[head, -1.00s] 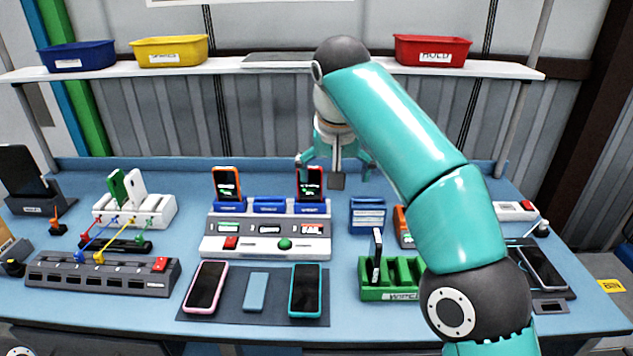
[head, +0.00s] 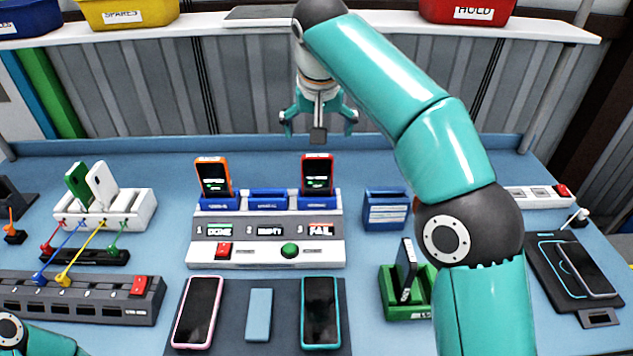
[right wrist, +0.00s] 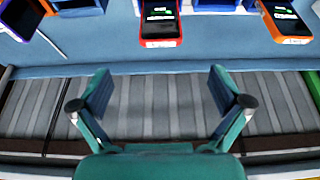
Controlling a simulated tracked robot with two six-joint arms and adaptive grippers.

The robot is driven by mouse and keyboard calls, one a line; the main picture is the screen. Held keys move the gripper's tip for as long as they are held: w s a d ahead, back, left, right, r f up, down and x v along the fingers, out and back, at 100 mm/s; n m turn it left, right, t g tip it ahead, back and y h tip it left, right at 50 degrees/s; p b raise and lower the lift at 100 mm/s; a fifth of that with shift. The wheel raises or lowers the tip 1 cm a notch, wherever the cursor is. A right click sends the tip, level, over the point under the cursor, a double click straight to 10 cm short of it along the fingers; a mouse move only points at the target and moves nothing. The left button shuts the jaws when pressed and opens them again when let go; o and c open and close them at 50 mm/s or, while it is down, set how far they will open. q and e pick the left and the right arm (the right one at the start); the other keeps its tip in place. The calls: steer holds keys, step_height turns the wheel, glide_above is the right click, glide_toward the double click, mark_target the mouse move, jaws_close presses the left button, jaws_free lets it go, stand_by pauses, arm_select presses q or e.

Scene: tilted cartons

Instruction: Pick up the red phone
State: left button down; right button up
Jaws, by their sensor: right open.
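The red phone (head: 317,175) stands upright, leaning back, in the right-hand blue slot of the white test station (head: 265,255). The label in front of it reads FAIL, and its screen shows green text. In the right wrist view the red phone (right wrist: 160,24) is at the top, beyond the fingertips. My right gripper (head: 318,124) is open and empty, above and behind the phone, apart from it. Its two fingers show spread in the right wrist view (right wrist: 162,92). Only a piece of my left arm shows at the lower left; its gripper is out of view.
An orange phone (head: 213,177) stands in the left slot; the middle slot (head: 268,200) is empty. Pink (head: 200,312) and teal (head: 320,312) phones lie on a dark mat in front. A blue box (head: 386,210) and green rack (head: 405,303) are to the right. A shelf (head: 210,22) runs above.

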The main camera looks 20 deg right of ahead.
mark_target(317, 158)
steer(key=b+x, duration=0.1)
steer(key=x, duration=0.7)
steer(key=shift+d, duration=0.1)
steer(key=shift+w+x, duration=0.25)
steer(key=shift+x, duration=2.25)
steer(key=shift+r, duration=0.15)
steer(key=c, duration=1.2)
